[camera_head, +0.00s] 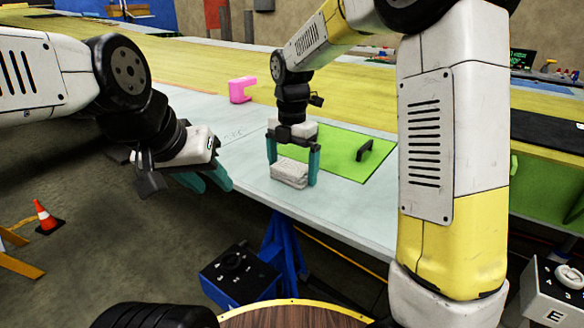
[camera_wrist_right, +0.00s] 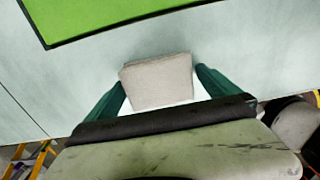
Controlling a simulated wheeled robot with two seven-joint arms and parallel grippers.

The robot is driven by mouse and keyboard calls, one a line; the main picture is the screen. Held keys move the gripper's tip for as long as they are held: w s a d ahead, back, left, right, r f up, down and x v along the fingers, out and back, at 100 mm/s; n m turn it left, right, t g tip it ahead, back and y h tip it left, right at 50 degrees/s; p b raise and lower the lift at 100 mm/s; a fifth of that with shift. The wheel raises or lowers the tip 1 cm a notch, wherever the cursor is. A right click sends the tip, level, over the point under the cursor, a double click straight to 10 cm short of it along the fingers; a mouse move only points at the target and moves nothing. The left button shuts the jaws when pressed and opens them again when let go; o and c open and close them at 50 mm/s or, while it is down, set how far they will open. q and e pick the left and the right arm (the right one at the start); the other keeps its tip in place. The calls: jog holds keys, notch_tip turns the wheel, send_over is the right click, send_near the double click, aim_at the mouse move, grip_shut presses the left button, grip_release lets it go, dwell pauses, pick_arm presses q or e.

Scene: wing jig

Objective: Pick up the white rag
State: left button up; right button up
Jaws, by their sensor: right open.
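The white rag (camera_head: 289,173) is a small folded block lying on the pale work surface near its front edge in the head view. It also shows in the right wrist view (camera_wrist_right: 157,81), between the two teal fingers. My right gripper (camera_head: 292,172) is open and points down, with one finger on either side of the rag. The rag looks unlifted; whether the fingers touch its sides I cannot tell. My left gripper (camera_head: 207,181) hangs off the table's front edge at the left, away from the rag. Its teal fingers appear close together, and their gap is unclear.
A green panel (camera_head: 340,150) with a black handle (camera_head: 365,150) lies just right of the rag. The pale surface (camera_head: 235,125) left of the rag is clear. An orange cone (camera_head: 45,217) stands on the floor.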

aim_at(291, 169)
jog(key=c, duration=1.1)
jog(key=shift+r, duration=0.55)
jog(key=r, duration=0.1)
jog(key=s+r, duration=0.1)
jog(key=shift+a+r, duration=0.1)
jog(key=shift+r, duration=0.2)
jog(key=s+a+r, duration=0.1)
jog(key=s, duration=1.4)
jog(key=shift+a+r, duration=0.15)
jog(key=shift+a, duration=0.25)
